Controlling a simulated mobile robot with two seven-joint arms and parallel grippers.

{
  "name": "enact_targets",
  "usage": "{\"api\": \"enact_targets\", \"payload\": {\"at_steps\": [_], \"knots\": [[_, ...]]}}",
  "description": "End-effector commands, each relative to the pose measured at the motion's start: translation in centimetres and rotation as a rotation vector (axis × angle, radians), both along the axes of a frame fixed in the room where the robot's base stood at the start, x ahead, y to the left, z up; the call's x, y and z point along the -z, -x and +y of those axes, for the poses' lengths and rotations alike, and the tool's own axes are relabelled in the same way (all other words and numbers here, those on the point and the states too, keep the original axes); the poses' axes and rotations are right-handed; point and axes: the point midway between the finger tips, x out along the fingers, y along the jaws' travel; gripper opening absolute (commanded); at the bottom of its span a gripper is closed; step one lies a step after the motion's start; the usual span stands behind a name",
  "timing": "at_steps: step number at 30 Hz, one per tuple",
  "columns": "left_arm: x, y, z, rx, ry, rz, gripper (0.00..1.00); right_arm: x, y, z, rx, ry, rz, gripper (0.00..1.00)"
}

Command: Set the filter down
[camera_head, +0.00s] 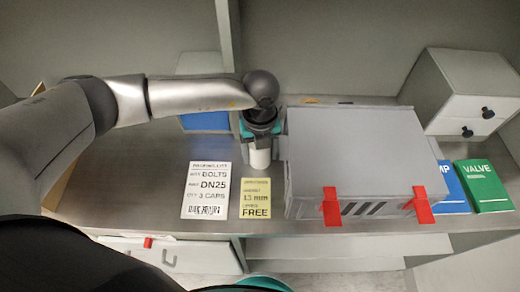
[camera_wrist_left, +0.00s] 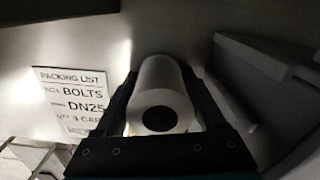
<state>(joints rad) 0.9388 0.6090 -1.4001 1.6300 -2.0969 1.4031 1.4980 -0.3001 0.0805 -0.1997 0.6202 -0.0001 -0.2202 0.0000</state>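The filter (camera_head: 260,157) is a white cylinder under my left gripper, between the packing list and the grey box. In the left wrist view the filter (camera_wrist_left: 160,82) has a dark round hole in its near end. My left gripper (camera_head: 260,141) has a finger on each side of the filter and looks shut on it; the fingers also show in the wrist view (camera_wrist_left: 162,112). The filter is upright at or just above the metal worktop (camera_head: 140,165); I cannot tell whether it touches. My right gripper is not in view.
A grey box (camera_head: 350,150) with red latches (camera_head: 332,207) stands close right of the filter. A packing list (camera_head: 208,190) and a yellow label (camera_head: 255,198) lie in front. Green (camera_head: 484,186) and blue books (camera_head: 452,190) and a white drawer unit (camera_head: 465,95) are farther right.

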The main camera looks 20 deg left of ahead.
Motion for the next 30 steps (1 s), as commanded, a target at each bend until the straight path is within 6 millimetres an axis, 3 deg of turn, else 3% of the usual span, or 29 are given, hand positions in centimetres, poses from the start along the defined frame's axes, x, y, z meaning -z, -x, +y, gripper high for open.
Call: {"api": "enact_targets", "payload": {"at_steps": [2,18,30], "knots": [[0.0,0.0,0.0,0.000,0.000,0.000,0.62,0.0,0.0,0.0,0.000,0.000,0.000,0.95],[-0.1,-0.1,0.0,-0.001,0.000,-0.001,0.01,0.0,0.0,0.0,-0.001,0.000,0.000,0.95],[-1.1,-0.1,0.0,-0.001,0.002,-0.002,0.00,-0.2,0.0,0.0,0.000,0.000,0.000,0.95]]}}
